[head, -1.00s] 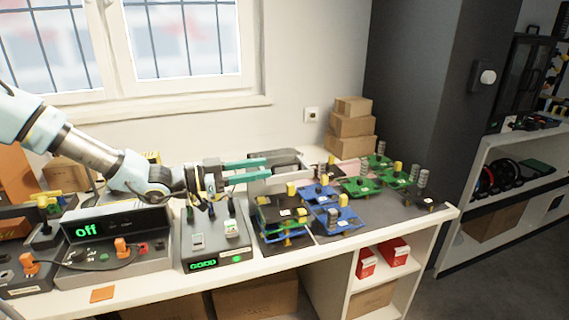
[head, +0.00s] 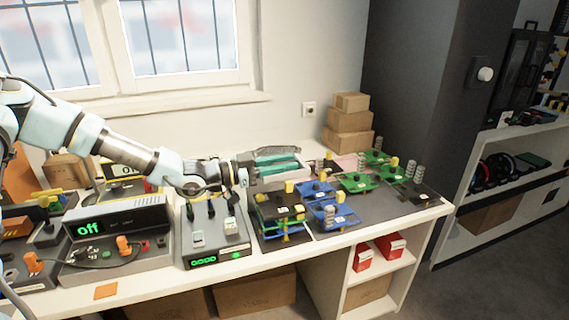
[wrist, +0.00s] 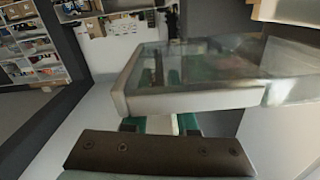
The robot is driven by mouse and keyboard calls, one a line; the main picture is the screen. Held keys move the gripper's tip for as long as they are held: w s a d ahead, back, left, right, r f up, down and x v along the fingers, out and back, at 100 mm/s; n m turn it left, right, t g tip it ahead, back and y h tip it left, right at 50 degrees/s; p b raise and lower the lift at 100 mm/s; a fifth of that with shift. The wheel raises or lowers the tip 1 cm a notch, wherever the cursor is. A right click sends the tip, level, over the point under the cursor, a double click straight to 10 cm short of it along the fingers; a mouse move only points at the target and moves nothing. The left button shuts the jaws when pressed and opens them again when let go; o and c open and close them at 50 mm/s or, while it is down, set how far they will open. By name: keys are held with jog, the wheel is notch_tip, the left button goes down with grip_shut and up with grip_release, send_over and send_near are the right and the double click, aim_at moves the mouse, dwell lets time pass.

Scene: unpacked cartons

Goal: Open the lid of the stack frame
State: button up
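The stack frame, a pale grey box (wrist: 190,102) with a clear lid (wrist: 225,60), fills the upper right of the wrist view. In the head view the grey frame (head: 278,151) is at the back of the bench, partly hidden by my fingers. My gripper (head: 284,165) reaches it from the left with teal fingers. In the wrist view the gripper (wrist: 161,125) shows at the frame's near edge, its fingertips partly hidden under that edge. A pale piece sits between the two fingers; I cannot tell whether they clamp it. The lid looks down over the frame.
Green, blue and black boards with posts (head: 335,212) stand close to the right and front of the gripper. A grey tester reading GOOD (head: 215,245) and a box reading off (head: 115,240) stand to the left. Stacked cartons (head: 350,122) are at the back right.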

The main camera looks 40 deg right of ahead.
grip_shut()
jog(key=shift+w, duration=0.1)
dwell(1.0)
